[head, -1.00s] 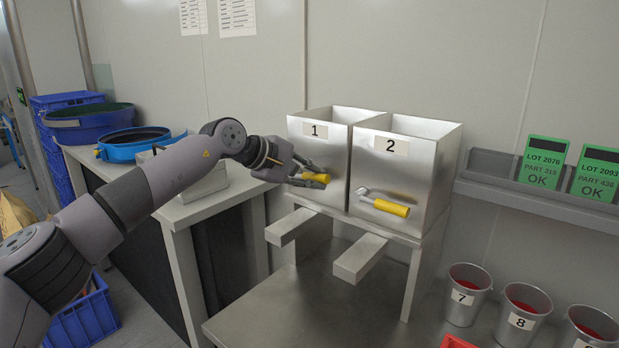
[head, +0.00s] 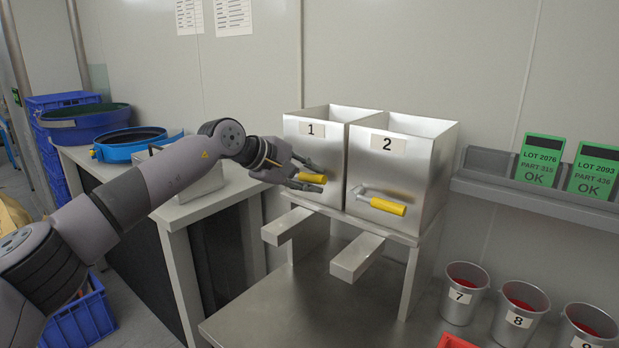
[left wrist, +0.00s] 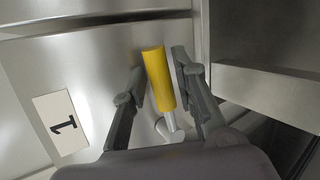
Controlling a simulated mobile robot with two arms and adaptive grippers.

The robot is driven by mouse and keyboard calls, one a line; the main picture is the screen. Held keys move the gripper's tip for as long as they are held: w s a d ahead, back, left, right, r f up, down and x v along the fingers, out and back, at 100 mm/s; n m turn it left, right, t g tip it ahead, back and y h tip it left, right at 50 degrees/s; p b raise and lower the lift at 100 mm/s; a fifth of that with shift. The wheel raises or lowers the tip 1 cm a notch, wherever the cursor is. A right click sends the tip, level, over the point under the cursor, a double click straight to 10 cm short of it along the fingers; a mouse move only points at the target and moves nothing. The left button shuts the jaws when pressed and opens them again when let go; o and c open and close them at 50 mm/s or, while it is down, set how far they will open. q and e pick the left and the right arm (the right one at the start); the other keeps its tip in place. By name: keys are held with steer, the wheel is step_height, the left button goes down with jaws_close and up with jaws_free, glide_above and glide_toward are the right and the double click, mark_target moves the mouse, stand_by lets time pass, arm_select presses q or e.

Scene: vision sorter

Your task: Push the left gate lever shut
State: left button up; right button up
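The left gate lever has a yellow handle (head: 312,177) on the front of the steel bin marked 1 (head: 328,146). My left gripper (head: 319,173) is at this handle with its fingers spread. In the left wrist view the yellow handle (left wrist: 158,80) lies between the two fingers of my left gripper (left wrist: 157,65), with a small gap on each side. The lever's metal arm (left wrist: 170,123) shows below the handle, and its lower end is partly hidden by the gripper body. My right gripper is not in view.
Bin 2 (head: 415,165) stands right beside, with its own yellow-handled lever (head: 388,206). Two ledges (head: 357,257) jut out below the bins. Numbered cups (head: 461,298) stand at the right, under a shelf with green signs (head: 538,160). A side table (head: 183,212) stands at the left.

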arm_select(q)
steer(key=v, duration=1.2)
steer(key=shift+w, duration=0.1)
